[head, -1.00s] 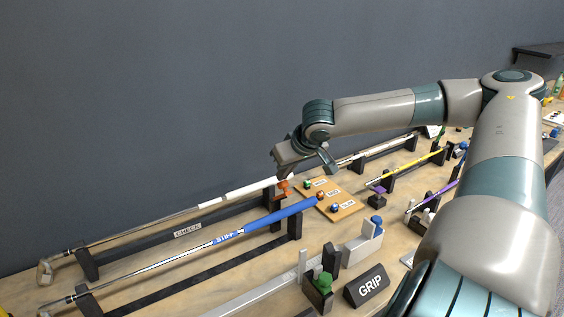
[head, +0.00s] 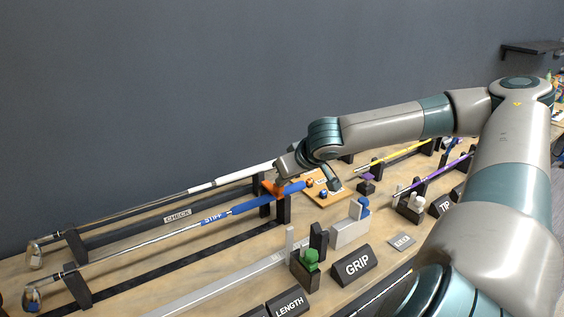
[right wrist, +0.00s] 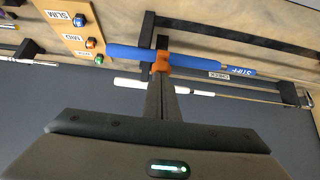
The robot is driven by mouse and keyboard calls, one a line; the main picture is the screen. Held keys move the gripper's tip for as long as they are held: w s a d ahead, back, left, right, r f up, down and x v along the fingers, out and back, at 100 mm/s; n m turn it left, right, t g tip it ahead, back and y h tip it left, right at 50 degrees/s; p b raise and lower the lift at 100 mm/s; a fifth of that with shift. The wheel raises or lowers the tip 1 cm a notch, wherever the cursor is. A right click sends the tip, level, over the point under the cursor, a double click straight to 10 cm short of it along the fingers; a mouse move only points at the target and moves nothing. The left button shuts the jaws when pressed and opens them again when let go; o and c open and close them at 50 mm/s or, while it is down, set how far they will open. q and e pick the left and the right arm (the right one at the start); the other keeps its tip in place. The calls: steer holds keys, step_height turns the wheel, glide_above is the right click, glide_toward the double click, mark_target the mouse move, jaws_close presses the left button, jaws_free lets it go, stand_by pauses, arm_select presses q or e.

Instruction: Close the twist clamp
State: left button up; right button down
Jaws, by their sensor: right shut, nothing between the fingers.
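An orange twist clamp (head: 270,188) sits at the right end of the rack, by the blue grip (head: 250,203) of the club marked STIFF. In the right wrist view the orange piece (right wrist: 161,62) has a cross-like shape and overlaps the blue grip (right wrist: 130,52). My right gripper (head: 281,176) is shut and empty, close above the orange piece. In the right wrist view its fingers (right wrist: 162,82) end right at the orange piece; I cannot tell whether they touch it. My left gripper is not in view.
A white-gripped club (head: 210,184) lies behind, by the CHECK label (head: 177,215). A GRIP sign (head: 357,264) and a green knob (head: 311,257) are nearer. The wall closes off the back.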

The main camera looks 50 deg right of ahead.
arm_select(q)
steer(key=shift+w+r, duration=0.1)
arm_select(e)
steer(key=shift+r, duration=0.15)
